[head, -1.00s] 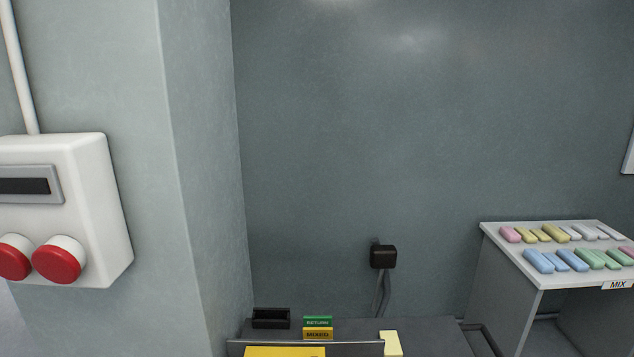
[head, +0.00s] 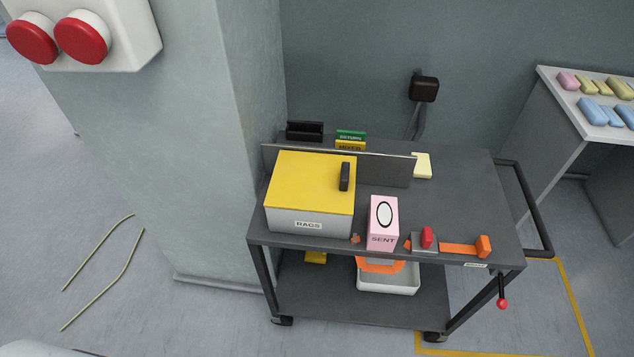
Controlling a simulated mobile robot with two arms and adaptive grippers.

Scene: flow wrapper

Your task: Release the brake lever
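A dark grey cart (head: 470,215) stands in the middle of the head view. A short black lever with a red knob (head: 502,303) hangs down at the cart's front right corner, beside the leg; it looks like the brake lever. A small label (head: 475,265) sits on the top's front edge near it, too small to read. On the top's front right, an orange strap or bar (head: 460,249) runs from a grey plate with a red piece (head: 427,238) to an orange block (head: 483,246). Neither gripper is in view.
On the cart stand a yellow-lidded box labelled RAGS (head: 310,182) and a pink SENT box (head: 382,225). A white bin (head: 388,284) is on the lower shelf. A pillar (head: 190,150) rises at left, a shelf (head: 560,130) at right. Yellow floor tape (head: 575,310) lies by the cart.

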